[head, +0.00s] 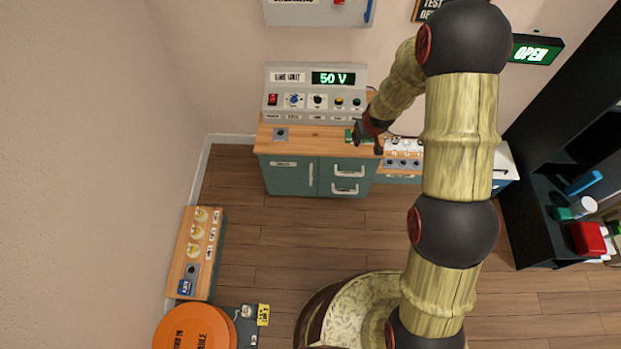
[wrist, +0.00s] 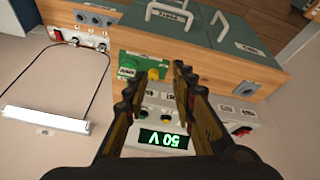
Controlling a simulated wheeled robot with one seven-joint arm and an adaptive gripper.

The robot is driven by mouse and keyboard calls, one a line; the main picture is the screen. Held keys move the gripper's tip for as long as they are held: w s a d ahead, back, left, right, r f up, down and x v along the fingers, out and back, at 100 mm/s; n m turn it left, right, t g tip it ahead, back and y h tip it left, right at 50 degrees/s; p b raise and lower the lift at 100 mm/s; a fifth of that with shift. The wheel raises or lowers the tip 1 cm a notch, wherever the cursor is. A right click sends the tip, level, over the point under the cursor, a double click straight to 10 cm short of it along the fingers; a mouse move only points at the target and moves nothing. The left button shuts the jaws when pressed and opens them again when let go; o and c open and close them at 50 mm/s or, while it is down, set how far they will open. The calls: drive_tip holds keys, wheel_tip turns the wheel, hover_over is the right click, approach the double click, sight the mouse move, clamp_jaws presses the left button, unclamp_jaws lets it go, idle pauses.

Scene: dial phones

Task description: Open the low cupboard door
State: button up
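The low cupboard is a green cabinet under a wooden worktop (head: 320,140), at the back middle in the head view. Its left door (head: 285,175) looks closed, with an upright white handle (head: 311,174) near its right edge. In the wrist view the door (wrist: 245,38) is at the upper right, upside down, with its handle (wrist: 219,24). My gripper (head: 366,143) is above the right part of the worktop, up and to the right of the door handle. In the wrist view my gripper (wrist: 157,88) has its fingers apart with nothing held between them.
Two drawer fronts with white handles (head: 348,170) are right of the door. A control panel reading 50 V (head: 315,92) stands on the worktop. A green box with a yellow knob (wrist: 145,69) is near my fingers. The wooden floor (head: 290,235) before the cupboard is clear.

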drive_tip(key=s+a+f+n+y+b, duration=0.1)
drive_tip(key=s+a+f, duration=0.15)
drive_tip(key=f, duration=1.15)
drive_tip(key=s+a+f+y, duration=0.1)
drive_tip(key=s+f, duration=0.3)
drive_tip(key=f, duration=1)
drive_tip(key=s+a+f+n+b, duration=0.15)
drive_tip(key=s+f, duration=0.25)
drive_tip(key=f, duration=1)
drive_tip(key=t+y, duration=0.8)
drive_tip(key=t, duration=0.3)
approach(311, 178)
drive_tip(key=x, duration=0.4)
drive_tip(key=shift+n, duration=0.35)
drive_tip(key=shift+b+x, duration=1.4)
drive_tip(key=shift+x, duration=1.85)
drive_tip(key=shift+f, duration=0.2)
drive_tip(key=c, duration=0.3)
clamp_jaws()
